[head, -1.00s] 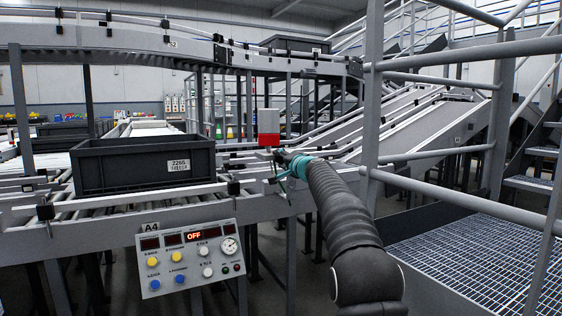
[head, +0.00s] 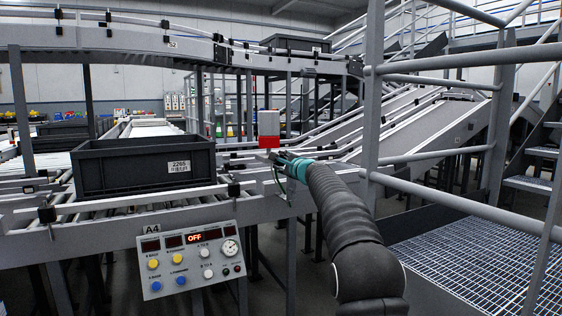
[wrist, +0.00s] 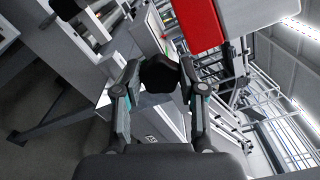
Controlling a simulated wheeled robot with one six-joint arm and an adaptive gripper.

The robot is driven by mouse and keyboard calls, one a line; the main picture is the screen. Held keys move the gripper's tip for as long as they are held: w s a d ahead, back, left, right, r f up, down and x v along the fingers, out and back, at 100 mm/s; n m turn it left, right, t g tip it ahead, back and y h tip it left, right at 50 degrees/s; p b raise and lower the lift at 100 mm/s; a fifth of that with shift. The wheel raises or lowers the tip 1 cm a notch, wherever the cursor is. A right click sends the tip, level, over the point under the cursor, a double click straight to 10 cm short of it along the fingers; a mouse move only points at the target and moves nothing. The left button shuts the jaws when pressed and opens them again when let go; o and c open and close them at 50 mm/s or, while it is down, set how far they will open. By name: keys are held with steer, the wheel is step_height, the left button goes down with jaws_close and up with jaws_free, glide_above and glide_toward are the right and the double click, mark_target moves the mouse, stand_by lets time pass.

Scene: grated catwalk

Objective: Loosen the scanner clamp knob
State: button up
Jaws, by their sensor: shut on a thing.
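The scanner (head: 268,127), a red and white box, stands above the conveyor's side rail in the head view. It also shows large at the top of the wrist view (wrist: 200,22). In the wrist view the black clamp knob (wrist: 160,74) sits between the two fingertips of my gripper (wrist: 160,82), which is shut on it. In the head view my gripper (head: 277,158) is just below the scanner. There the knob is hidden or too small to make out.
A black crate (head: 120,172) labelled 2265 rests on the roller conveyor at left. A control panel (head: 190,262) marked A4, with a lit OFF display, hangs at the front. Grey railings (head: 372,110) and a grated walkway (head: 470,265) are at right.

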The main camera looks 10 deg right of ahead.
steer(key=shift+m, duration=0.6)
steer(key=o, duration=1.1)
steer(key=shift+o, duration=0.2)
steer(key=v, duration=1.2)
